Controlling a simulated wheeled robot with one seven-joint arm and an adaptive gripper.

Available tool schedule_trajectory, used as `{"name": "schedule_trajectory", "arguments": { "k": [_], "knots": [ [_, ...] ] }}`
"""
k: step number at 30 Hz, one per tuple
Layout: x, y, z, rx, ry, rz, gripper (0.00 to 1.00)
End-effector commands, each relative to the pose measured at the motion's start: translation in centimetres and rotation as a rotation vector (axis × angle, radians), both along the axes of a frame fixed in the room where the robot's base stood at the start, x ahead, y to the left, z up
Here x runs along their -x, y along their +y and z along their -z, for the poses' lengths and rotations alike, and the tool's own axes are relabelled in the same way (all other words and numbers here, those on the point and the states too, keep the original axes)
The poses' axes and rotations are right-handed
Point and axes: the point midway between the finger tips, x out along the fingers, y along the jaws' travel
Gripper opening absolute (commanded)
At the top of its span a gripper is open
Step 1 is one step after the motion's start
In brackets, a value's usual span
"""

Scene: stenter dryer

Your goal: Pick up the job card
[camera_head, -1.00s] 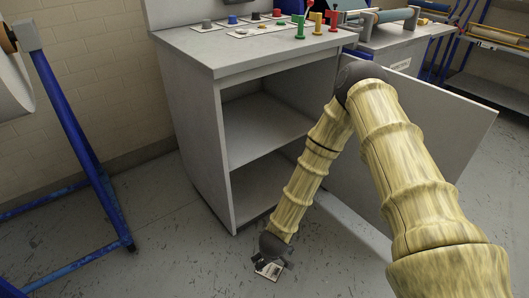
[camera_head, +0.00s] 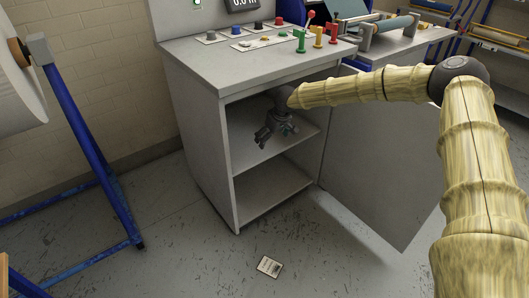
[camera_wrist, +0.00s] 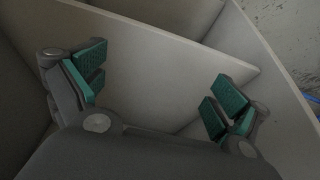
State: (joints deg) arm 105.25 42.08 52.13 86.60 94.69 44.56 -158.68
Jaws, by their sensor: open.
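The job card (camera_head: 269,266), a small pale card with dark print, lies flat on the grey floor in front of the cabinet in the head view. My gripper (camera_head: 266,137) is inside the open cabinet at its upper shelf, well above and behind the card. In the wrist view my gripper (camera_wrist: 155,95) has its green-padded fingers spread wide with nothing between them. The card does not show in the wrist view.
The grey cabinet (camera_head: 201,137) has an upper shelf (camera_head: 253,148) and an open door (camera_head: 375,160) on the right. Coloured buttons and knobs stand on its top. A blue stand (camera_head: 92,150) with a roll is at the left. The floor around the card is clear.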

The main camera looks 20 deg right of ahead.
Motion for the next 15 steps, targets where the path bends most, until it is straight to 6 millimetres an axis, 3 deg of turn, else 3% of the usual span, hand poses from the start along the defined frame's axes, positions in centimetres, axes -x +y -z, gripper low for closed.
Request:
{"name": "schedule_trajectory", "arguments": {
  "k": [3,7,15],
  "knots": [
    [-0.6,0.7,-1.3,-0.026,-0.014,-0.038,0.98],
    [-0.9,1.0,-1.4,-0.034,-0.020,-0.056,0.98],
    [-2.0,1.6,1.6,-0.033,-0.019,-0.057,0.98]
  ]
}}
